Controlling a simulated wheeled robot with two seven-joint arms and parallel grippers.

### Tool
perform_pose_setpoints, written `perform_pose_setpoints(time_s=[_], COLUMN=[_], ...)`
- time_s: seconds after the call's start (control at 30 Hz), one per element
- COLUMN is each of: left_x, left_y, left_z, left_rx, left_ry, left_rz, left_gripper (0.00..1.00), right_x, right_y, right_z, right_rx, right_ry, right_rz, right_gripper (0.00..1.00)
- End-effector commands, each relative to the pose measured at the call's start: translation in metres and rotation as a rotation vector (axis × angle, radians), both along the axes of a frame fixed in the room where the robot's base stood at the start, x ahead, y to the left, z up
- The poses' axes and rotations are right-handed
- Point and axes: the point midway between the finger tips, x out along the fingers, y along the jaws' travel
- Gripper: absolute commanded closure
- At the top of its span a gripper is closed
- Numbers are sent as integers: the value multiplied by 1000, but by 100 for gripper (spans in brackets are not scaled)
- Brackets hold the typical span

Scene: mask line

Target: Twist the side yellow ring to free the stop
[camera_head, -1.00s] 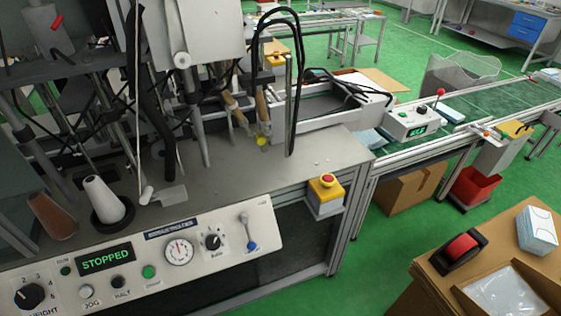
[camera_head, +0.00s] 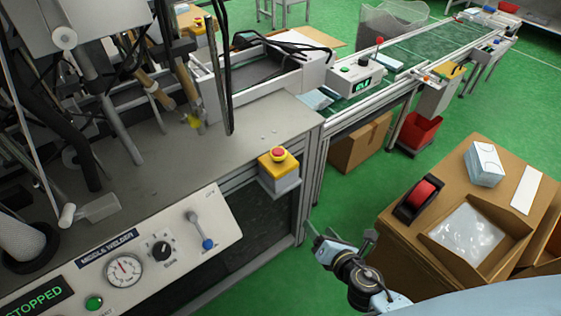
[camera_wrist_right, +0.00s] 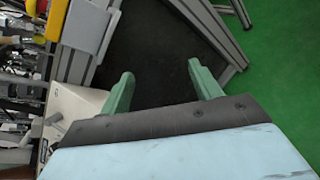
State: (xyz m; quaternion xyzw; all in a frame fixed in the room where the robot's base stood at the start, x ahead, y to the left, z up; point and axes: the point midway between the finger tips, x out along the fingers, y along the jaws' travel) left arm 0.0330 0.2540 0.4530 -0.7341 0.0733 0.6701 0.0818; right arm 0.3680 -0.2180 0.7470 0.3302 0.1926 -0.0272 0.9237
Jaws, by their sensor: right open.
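The stop is a red button (camera_head: 278,154) on a yellow top (camera_head: 265,163) over a grey box (camera_head: 280,181), fixed to the front right corner of the machine. Whether the yellow part around the button is a separate ring is too small to tell. My left gripper is out of view.
The machine's front panel (camera_head: 130,255) reads STOPPED. A cardboard box (camera_head: 400,232) with a tape dispenser (camera_head: 420,197) and a tissue box (camera_head: 484,163) stands right of my right gripper. A conveyor (camera_head: 420,47) runs behind. Green floor lies between machine and cardboard box.

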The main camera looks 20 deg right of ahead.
Motion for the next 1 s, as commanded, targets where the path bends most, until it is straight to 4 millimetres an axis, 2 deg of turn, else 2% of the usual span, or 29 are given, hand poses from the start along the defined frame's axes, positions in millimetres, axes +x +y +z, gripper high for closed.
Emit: perform_pose_setpoints(time_s=[0.03,0.1,0.2,0.3,0.43,0.57,0.83,1.0], left_x=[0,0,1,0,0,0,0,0], left_y=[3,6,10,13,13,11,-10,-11], left_z=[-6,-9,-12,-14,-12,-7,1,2], left_rx=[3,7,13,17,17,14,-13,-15], left_ry=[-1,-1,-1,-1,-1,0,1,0], left_rz=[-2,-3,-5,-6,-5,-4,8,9], left_gripper=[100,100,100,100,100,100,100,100], right_x=[10,18,22,22,27,44,101,131], right_y=[8,17,28,34,37,40,51,57], right_z=[30,70,112,137,149,151,150,149], right_rx=[-125,-295,-480,-590,-642,-643,-639,-639], right_ry=[-100,-221,-350,-427,-462,-464,-462,-460], right_rz=[71,145,205,230,238,235,235,236], right_gripper=[37,37,37,37,37,37,37,37])
